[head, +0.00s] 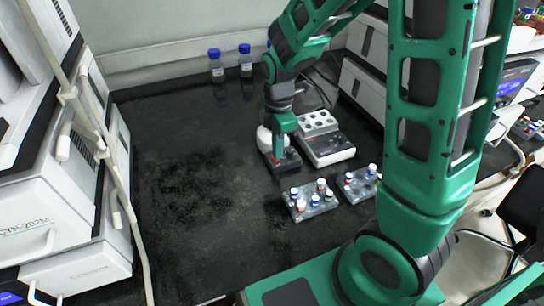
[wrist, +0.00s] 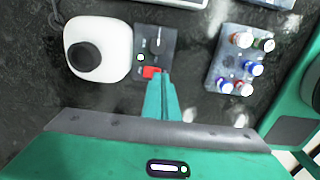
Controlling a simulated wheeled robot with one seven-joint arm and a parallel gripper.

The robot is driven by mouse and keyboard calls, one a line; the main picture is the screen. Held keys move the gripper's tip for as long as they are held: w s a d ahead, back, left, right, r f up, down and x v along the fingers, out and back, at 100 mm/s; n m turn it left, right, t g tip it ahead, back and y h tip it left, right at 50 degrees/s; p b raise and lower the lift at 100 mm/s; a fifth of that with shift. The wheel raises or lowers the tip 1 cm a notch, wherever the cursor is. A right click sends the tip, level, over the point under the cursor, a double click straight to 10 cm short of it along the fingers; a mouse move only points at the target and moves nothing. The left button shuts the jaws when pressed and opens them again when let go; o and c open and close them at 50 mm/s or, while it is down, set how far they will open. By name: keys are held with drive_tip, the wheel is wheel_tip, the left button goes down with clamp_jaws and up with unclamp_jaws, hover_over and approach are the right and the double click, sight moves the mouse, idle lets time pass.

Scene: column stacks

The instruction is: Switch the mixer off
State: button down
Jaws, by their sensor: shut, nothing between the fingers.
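The mixer (wrist: 98,58) has a rounded white body with a black round top and a dark grey control panel (wrist: 167,40). The panel carries a pale knob, a small green light (wrist: 141,57) that looks lit, and a red switch (wrist: 151,72). My gripper (wrist: 163,76) is shut and empty, its fingertips at the right edge of the red switch and partly covering it. I cannot tell whether they touch it. In the head view my gripper (head: 281,154) points down over the mixer's panel (head: 289,162), and the white body (head: 263,139) is partly hidden behind it.
A white block device (head: 328,150) with round wells stands just right of the mixer. Two racks of capped vials (head: 312,208) (head: 351,193) sit in front. Blue-capped bottles (head: 216,70) (head: 245,66) stand at the back. The bench's left part is clear.

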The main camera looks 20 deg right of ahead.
drive_tip(key=shift+f, duration=0.75)
idle(0.8)
drive_tip(key=shift+r, duration=2.5)
drive_tip(key=shift+d, duration=0.1)
drive_tip(key=s+d+r+m, duration=0.6)
drive_tip(key=s+d+m, duration=0.4)
drive_tip(key=d+m, duration=0.2)
drive_tip(key=s+d+r+m, duration=0.1)
drive_tip(key=s+d+m, duration=0.1)
drive_tip(key=s+m, duration=0.4)
drive_tip(key=s+d+r+m, duration=0.1)
drive_tip(key=s+d+m, duration=0.1)
drive_tip(key=s+m, duration=0.4)
drive_tip(key=shift+s+d+r, duration=0.3)
drive_tip(key=shift+s+r, duration=0.1)
drive_tip(key=shift+s, duration=0.25)
